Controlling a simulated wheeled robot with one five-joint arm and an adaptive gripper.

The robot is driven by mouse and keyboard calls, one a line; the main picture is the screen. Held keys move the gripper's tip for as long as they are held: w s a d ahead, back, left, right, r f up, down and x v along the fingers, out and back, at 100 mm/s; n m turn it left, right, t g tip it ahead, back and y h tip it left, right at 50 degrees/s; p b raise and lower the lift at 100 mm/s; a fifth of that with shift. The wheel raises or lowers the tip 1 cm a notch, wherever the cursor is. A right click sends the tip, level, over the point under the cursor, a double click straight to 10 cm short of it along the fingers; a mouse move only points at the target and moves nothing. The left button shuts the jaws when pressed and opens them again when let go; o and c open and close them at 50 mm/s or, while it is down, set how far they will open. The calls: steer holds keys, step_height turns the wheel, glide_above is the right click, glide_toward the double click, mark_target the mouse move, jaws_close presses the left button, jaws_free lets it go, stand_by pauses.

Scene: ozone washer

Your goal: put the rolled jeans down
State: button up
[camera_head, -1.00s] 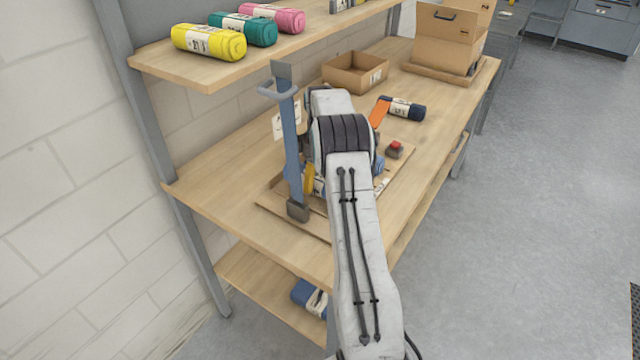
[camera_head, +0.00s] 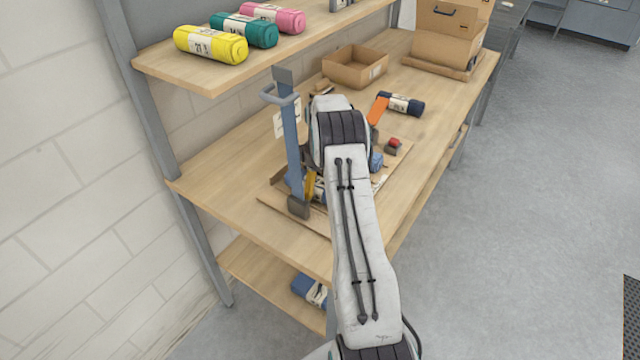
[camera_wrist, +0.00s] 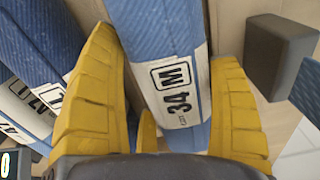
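The rolled jeans (camera_wrist: 165,55) are a blue denim roll with a white band marked "34 M". In the wrist view they run between the two yellow fingers of my gripper (camera_wrist: 170,85), which lie close along both sides; it looks shut on them. In the head view my arm hides most of the gripper. A yellow finger (camera_head: 310,184) shows beside the blue upright, low over the brown board (camera_head: 275,195) on the workbench. Whether the roll touches what is under it cannot be told.
A blue upright with a handle (camera_head: 290,140) stands just left of my gripper. More blue rolls (camera_wrist: 30,40) lie left in the wrist view; a dark grey block (camera_wrist: 277,55) is at right. An open carton (camera_head: 355,72), navy roll (camera_head: 403,104) and red button (camera_head: 394,143) stand farther along the bench.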

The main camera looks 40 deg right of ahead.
steer(key=o, duration=0.3)
